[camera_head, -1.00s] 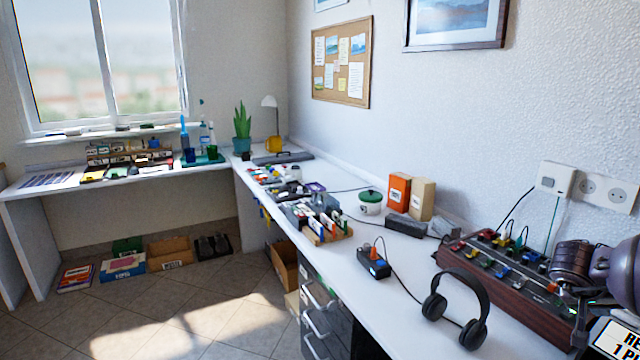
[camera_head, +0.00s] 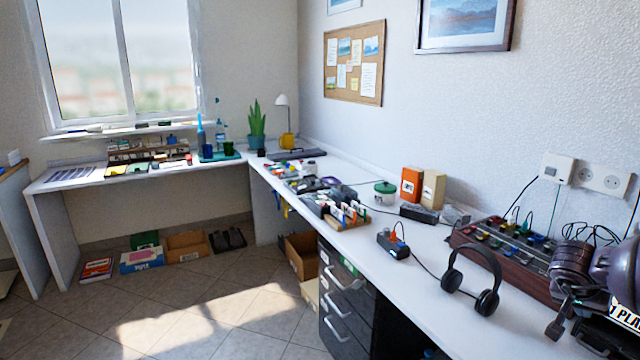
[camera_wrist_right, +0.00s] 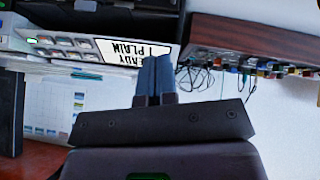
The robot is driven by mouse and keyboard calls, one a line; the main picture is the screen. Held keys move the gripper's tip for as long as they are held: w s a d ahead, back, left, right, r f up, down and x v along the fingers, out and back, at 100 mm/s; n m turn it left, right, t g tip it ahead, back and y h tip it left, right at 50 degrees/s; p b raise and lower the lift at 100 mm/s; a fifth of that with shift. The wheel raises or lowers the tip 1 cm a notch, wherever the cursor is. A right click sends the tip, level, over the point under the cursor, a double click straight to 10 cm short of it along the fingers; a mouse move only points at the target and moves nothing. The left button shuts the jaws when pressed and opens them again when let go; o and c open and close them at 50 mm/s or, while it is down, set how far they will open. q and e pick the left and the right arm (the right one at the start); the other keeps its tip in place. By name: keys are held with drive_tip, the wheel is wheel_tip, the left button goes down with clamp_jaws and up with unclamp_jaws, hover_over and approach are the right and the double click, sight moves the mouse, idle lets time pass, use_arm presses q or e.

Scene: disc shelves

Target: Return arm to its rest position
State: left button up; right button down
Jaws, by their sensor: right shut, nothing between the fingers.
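My right arm comes in at the right edge of the head view, above the right end of the white desk. Its gripper (camera_head: 556,329) is partly seen there, beyond the headphones' right side. In the right wrist view the two dark fingers (camera_wrist_right: 152,72) are together, with nothing between them. They point toward a white device with a display (camera_wrist_right: 133,47) reading "READY 1 PLAIN", upside down in that view. I cannot tell the gap between fingers and device. My left gripper is not in view.
Black headphones (camera_head: 471,281) stand on the desk (camera_head: 395,273) left of my gripper. A wooden box with coloured switches (camera_head: 508,250) stands behind, against the wall. A small dark box with an orange top (camera_head: 394,245) lies further left. Open floor (camera_head: 180,310) is at the left.

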drive_tip(key=w+a+m+t+y, duration=0.25)
drive_tip(key=a+m+y, duration=0.85)
drive_tip(key=a, duration=1.5)
drive_tip(key=s+a+r+m+t+y+p, duration=0.1)
drive_tip(key=s+a+r+m+t+y, duration=0.15)
drive_tip(key=a+m+y, duration=0.4)
drive_tip(key=s+a+r+m+t+y+p, duration=0.15)
drive_tip(key=a+r+m+t+y, duration=0.25)
drive_tip(key=a+m, duration=0.55)
use_arm(q)
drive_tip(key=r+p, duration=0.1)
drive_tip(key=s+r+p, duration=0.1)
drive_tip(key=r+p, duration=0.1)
drive_tip(key=p, duration=0.1)
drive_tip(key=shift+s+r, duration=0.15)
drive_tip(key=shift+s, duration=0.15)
use_arm(e)
drive_tip(key=s+d+f+m+h, duration=0.4)
drive_tip(key=s+f+m, duration=0.4)
drive_tip(key=s+m, duration=0.3)
drive_tip(key=s+d+f+m+h, duration=0.5)
drive_tip(key=s+d+f+m, duration=0.1)
drive_tip(key=s+m, duration=0.5)
drive_tip(key=s+d+f+m+h, duration=0.5)
drive_tip(key=s+f+m, duration=0.4)
drive_tip(key=s+m, duration=0.3)
drive_tip(key=shift+d+f, duration=0.3)
drive_tip(key=shift+d, duration=0.25)
